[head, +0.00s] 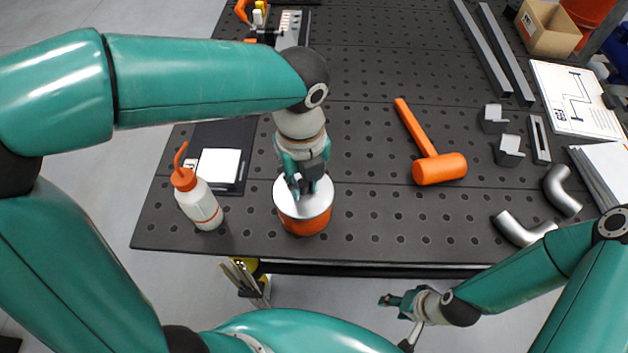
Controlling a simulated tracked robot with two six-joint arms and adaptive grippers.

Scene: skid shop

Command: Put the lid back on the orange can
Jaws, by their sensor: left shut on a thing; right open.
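The orange can (304,227) stands upright near the front edge of the dark perforated table. A pale round lid (318,205) is at the can's top; I cannot tell whether it is fully seated. My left gripper (306,192) points down over the middle of the lid and is shut on it, and its fingers hide the part that it grips. My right gripper (390,302) is open and empty, low in front of the table's front edge, away from the can.
A white squeeze bottle (200,205) with an orange spout stands left of the can. Behind it lies a black clipboard (233,135) with white paper. An orange mallet (438,168) lies to the right. Metal pipe elbows (520,230) lie further right. Table between can and mallet is clear.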

